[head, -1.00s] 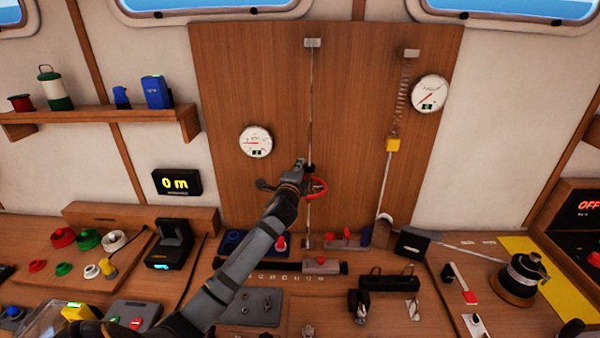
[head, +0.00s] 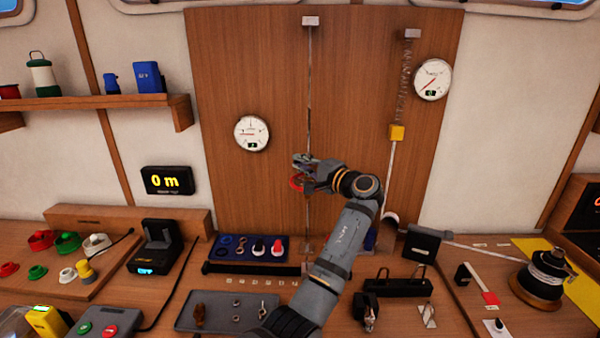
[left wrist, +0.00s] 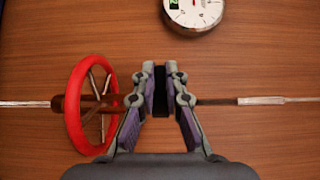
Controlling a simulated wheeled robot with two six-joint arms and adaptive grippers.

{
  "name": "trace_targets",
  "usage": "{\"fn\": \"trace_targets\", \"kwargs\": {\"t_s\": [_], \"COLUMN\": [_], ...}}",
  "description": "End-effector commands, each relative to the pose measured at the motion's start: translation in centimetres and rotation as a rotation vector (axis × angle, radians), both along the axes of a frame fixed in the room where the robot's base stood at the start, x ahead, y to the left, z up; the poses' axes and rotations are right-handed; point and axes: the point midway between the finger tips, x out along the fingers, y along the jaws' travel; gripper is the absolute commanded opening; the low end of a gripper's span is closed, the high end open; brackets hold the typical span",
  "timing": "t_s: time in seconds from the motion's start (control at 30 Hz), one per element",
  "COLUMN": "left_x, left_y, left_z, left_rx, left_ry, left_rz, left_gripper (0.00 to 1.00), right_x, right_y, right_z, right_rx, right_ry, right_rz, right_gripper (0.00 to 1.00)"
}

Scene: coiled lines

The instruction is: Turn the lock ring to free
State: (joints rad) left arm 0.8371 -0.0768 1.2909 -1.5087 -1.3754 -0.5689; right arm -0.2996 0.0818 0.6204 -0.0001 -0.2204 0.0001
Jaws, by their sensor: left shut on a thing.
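A thin rod (head: 309,90) runs up and down the wooden panel, and a red handwheel (head: 296,182) sits around it. The handwheel also shows at the left in the left wrist view (left wrist: 76,105), with a brown hub and spokes. My left gripper (head: 302,160) is just above the handwheel, reaching in from the right. In the left wrist view, my left gripper (left wrist: 166,82) is shut on the dark lock ring (left wrist: 160,90) on the rod, beside the wheel and apart from it. The fingers hide most of the ring. My right gripper is not in view.
A round gauge (head: 251,133) is left of the rod, and another gauge (head: 432,79) is at the upper right. A spring with a yellow block (head: 397,132) hangs to the right. A grey tray (head: 190,322) of small parts lies on the bench.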

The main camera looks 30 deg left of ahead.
Motion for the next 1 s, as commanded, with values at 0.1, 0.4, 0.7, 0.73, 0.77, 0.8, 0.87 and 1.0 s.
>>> {"fn": "trace_targets", "kwargs": {"t_s": [0.1,0.4,0.7,0.73,0.77,0.8,0.87,1.0], "left_x": [0.0,0.0,0.0,0.0,0.0,0.0,0.0,0.0], "left_y": [-0.3,-0.7,-0.8,-0.8,-0.8,-0.8,-0.8,-0.8], "left_z": [-0.3,-0.1,-0.1,-0.1,-0.1,-0.1,-0.1,-0.1], "left_rx": [-0.001,0.0,-0.001,-0.001,-0.001,-0.001,-0.001,-0.001], "left_ry": [0.001,0.002,0.001,0.001,0.001,0.001,0.001,0.001], "left_rz": [0.089,0.242,0.297,0.299,0.3,0.301,0.302,0.301], "left_gripper": [0.0,0.0,0.0,0.0,0.0,0.0,0.0,0.0], "right_x": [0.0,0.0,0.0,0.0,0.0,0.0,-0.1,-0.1], "right_y": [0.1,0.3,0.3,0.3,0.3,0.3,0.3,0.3], "right_z": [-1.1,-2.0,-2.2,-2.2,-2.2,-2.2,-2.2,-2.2], "right_rx": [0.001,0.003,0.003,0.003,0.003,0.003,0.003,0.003], "right_ry": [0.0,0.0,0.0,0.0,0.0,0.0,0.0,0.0], "right_rz": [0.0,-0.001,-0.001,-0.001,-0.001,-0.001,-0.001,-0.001], "right_gripper": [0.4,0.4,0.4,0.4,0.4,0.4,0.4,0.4]}}
